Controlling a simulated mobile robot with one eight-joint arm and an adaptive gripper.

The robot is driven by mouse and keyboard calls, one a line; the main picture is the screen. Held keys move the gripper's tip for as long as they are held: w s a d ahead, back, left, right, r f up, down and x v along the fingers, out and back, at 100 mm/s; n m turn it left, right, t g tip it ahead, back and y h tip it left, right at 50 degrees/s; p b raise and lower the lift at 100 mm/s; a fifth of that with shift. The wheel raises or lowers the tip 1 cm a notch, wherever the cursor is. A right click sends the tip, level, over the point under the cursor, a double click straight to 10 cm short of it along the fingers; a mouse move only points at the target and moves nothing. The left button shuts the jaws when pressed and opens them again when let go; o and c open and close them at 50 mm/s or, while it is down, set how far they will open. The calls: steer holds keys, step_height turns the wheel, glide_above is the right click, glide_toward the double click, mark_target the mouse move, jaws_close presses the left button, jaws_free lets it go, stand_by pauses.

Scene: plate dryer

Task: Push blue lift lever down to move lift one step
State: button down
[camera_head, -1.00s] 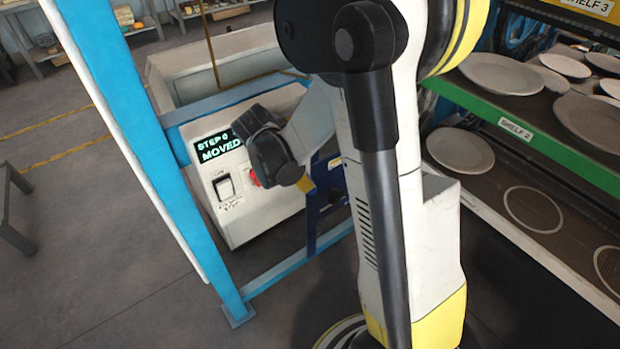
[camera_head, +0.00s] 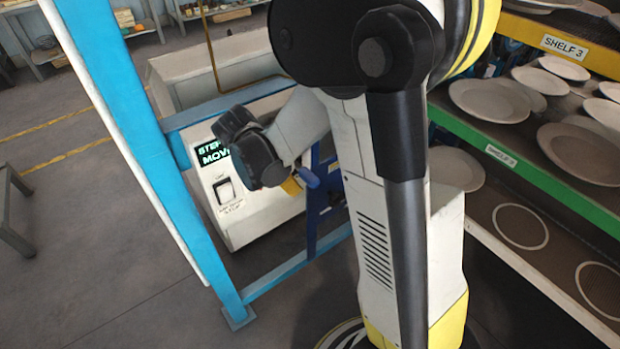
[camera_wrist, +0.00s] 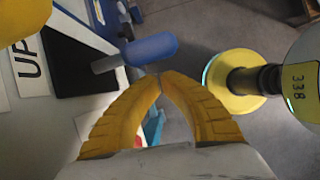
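The blue lift lever has a rounded blue handle (camera_wrist: 150,48) on a grey shaft, in the upper middle of the wrist view. The handle also shows in the head view (camera_head: 309,177), just right of my gripper. My gripper (camera_wrist: 160,77) has two yellow fingers with their tips together and nothing visible between them. The tips are right beside the handle, just below it in the wrist picture. I cannot tell if they touch. In the head view my gripper (camera_head: 291,186) is mostly hidden behind my wrist. An "UP" label (camera_wrist: 28,62) is left of the lever.
The white control box (camera_head: 262,215) carries a rocker switch (camera_head: 224,191) and a green-lettered display (camera_head: 211,152), partly covered by my wrist. A blue post (camera_head: 150,165) stands left. Racks with plates (camera_head: 489,100) stand right, with a green shelf edge (camera_head: 545,180).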

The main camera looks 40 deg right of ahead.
steer(key=v, duration=1)
steer(key=shift+r, duration=0.4)
steer(key=shift+s+a, duration=0.1)
steer(key=shift+a, duration=0.05)
steer(key=s+a+r+m+t+y, duration=0.2)
steer(key=s+m, duration=0.3)
steer(key=m, duration=0.3)
steer(key=s+a+r+m+t+y, duration=0.2)
steer(key=s+m+t, duration=0.3)
steer(key=m, duration=0.4)
steer(key=shift+s+a+t+y, duration=0.3)
steer(key=shift+s+a+y, duration=0.25)
steer(key=shift+s+y, duration=0.1)
steer(key=shift+r, duration=0.1)
